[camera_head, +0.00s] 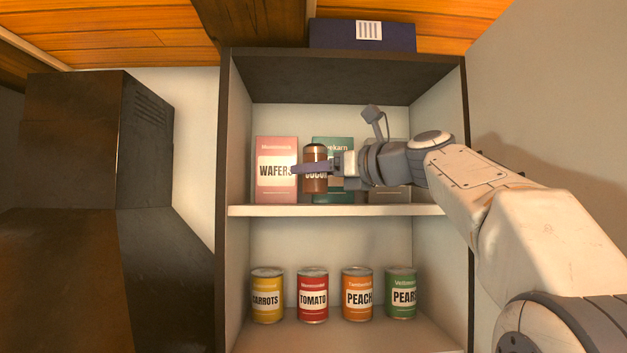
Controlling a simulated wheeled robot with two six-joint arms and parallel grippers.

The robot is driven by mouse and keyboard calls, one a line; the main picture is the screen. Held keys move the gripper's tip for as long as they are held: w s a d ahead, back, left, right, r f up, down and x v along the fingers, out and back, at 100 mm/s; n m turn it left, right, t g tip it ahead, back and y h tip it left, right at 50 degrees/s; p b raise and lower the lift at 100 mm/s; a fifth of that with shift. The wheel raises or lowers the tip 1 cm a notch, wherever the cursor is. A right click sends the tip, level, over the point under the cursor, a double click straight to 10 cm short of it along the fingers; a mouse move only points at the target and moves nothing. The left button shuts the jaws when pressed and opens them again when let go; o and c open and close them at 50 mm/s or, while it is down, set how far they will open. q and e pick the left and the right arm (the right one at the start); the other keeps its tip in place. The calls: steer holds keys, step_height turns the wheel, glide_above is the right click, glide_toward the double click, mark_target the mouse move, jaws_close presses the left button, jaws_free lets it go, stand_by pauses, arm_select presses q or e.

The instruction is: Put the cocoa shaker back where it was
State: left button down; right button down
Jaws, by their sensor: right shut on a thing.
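The cocoa shaker (315,184) is a brown cylinder with a dark copper-coloured cap and a partly covered label. It is upright at the upper shelf (330,210), in front of the gap between the pink wafers box and a teal box. My right gripper (312,169) reaches in from the right and is shut on the shaker, with a finger across its front. I cannot tell whether the shaker's base touches the shelf. My left gripper is not in view.
A pink wafers box (275,160) stands left of the shaker. A teal box (333,145) and a grey box (395,192) are partly hidden behind my arm. Several cans, such as the tomato can (313,295), line the lower shelf. A dark blue box (350,37) sits on top.

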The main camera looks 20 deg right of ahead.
steer(key=shift+f, duration=0.65)
steer(key=shift+w, duration=0.1)
steer(key=shift+w+f, duration=0.1)
steer(key=shift+f, duration=0.05)
steer(key=shift+f, duration=0.15)
steer(key=shift+f, duration=0.1)
steer(key=shift+c, duration=1)
jaws_free()
